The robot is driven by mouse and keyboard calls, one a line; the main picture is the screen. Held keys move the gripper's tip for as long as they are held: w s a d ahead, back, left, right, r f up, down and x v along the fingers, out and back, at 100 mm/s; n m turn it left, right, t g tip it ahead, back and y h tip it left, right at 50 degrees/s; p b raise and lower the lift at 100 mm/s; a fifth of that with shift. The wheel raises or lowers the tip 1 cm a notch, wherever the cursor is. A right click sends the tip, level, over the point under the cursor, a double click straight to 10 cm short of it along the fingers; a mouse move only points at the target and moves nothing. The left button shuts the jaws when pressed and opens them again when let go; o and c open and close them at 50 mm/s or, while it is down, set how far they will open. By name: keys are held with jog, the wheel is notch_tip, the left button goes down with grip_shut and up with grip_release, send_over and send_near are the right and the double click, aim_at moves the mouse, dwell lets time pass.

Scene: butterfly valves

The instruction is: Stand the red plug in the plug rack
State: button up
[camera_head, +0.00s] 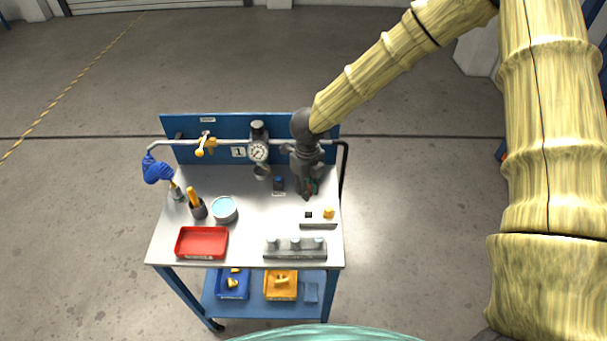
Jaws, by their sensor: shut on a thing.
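My gripper (307,193) points down over the right rear part of the bench top, with its fingers close together. A small patch of red, which I take to be the red plug (310,187), shows between the fingers; most of it is hidden by them. The likely plug rack (318,225) is a low grey strip in front of the gripper, toward the bench's right side. A yellow piece (329,213) stands at its right end and a small black square (308,214) shows at its left. The gripper is behind the rack and apart from it.
A grey block with several pale round tops (295,253) lies at the front. A red tray (202,243), light-blue round container (224,209) and dark cup (198,209) are at left. A pipe with a gauge (258,151) runs along the blue back panel (222,126).

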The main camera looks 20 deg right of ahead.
jog(key=shift+s+d+f+b, duration=0.15)
jog(key=shift+s+b, duration=0.3)
jog(key=shift+s, duration=0.25)
jog(key=shift+s+d+f+b, duration=0.1)
jog(key=shift+s+f+b, duration=0.05)
jog(key=shift+s+b, duration=0.4)
jog(key=f, duration=0.1)
jog(key=w+f+b, duration=0.1)
jog(key=f, duration=0.1)
jog(key=shift+w+a+f, duration=0.15)
jog(key=shift+w, duration=0.25)
jog(key=shift+w+f+b, duration=0.1)
jog(key=shift+f+b, duration=0.25)
jog(key=shift+b, duration=0.15)
jog(key=shift+s+f+b, duration=0.4)
jog(key=shift+s+f, duration=0.05)
jog(key=shift+s, duration=0.15)
jog(key=shift+w+f, duration=0.4)
jog(key=shift+f, duration=0.3)
jog(key=shift+s+r, duration=0.25)
jog(key=shift+s, duration=0.05)
jog(key=shift+w, duration=0.1)
jog(key=shift+w+f, duration=0.1)
jog(key=shift+f, duration=0.05)
jog(key=shift+s, duration=0.2)
